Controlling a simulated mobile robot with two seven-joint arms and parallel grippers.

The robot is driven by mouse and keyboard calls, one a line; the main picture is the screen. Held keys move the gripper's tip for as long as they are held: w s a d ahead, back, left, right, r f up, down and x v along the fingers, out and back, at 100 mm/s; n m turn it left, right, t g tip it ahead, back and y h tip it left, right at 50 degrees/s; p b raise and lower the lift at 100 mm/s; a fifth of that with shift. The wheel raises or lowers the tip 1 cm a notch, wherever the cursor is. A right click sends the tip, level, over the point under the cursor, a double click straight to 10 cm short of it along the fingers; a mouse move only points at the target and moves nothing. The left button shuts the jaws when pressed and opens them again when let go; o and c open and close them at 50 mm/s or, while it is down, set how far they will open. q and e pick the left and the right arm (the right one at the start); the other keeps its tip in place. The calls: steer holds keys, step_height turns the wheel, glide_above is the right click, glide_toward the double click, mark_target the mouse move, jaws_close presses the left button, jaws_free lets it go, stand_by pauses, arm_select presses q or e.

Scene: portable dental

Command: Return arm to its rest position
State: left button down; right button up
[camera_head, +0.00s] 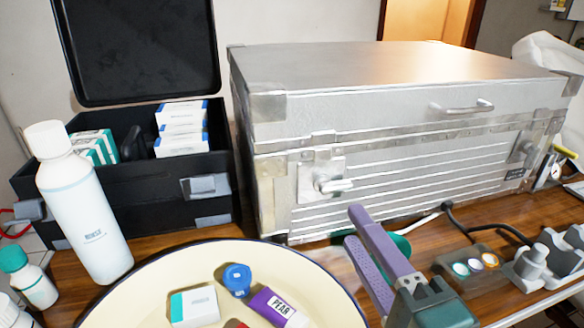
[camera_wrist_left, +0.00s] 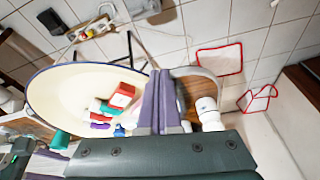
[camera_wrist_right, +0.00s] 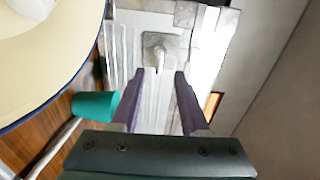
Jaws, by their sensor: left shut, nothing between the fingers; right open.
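My right gripper (camera_head: 353,225) is open and empty, in front of the silver case (camera_head: 400,110) and right of the cream basin (camera_head: 130,300). In the right wrist view its purple fingers (camera_wrist_right: 159,74) stand apart, with the case's latch (camera_wrist_right: 160,48) showing beyond the gap. My left gripper (camera_wrist_left: 157,78) shows only in the left wrist view. Its fingers are shut together with nothing between them, and they overlap the basin's rim (camera_wrist_left: 60,74) in that picture. The left arm is out of the head view.
The basin holds a white-and-teal box (camera_head: 195,307), a blue round item (camera_head: 237,278) and a purple box (camera_head: 277,306). A white bottle (camera_head: 88,215) and open black case (camera_head: 160,187) stand left. A green cup (camera_wrist_right: 92,105) is close beside the right gripper. A cable (camera_head: 480,228) lies right.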

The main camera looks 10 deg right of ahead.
steer(key=shift+s, duration=1.25)
